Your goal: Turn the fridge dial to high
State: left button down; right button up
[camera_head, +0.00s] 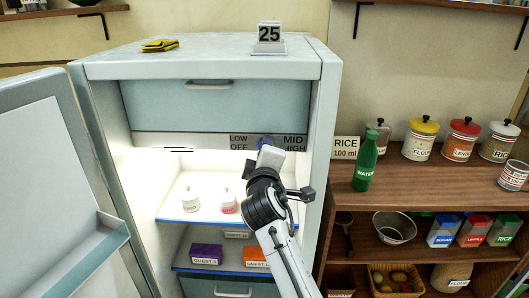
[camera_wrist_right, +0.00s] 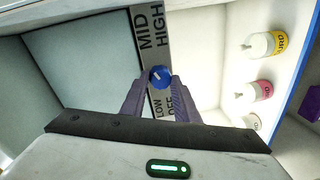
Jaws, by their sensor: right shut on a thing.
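The round blue dial (camera_wrist_right: 160,77) sits on the grey label panel (camera_head: 181,142) inside the open fridge, below the freezer door. LOW and OFF are printed on one side of it, MID and HIGH on the other. The dial bears a small white mark; I cannot tell exactly which label it points to. In the head view the dial (camera_head: 265,141) is largely hidden by my right gripper (camera_head: 267,150). In the right wrist view the purple fingers of my right gripper (camera_wrist_right: 159,84) are closed on the dial from both sides. My left gripper is not in view.
The fridge door (camera_head: 40,180) stands open at the left. White bottles (camera_head: 191,200) stand on the upper fridge shelf, and a purple box (camera_head: 206,252) and an orange box (camera_head: 255,257) lie below. Shelves with a green bottle (camera_head: 366,160) and canisters stand at the right.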

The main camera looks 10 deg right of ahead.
jog(key=shift+m, duration=0.6)
jog(key=o, duration=1)
jog(key=shift+o, duration=0.2)
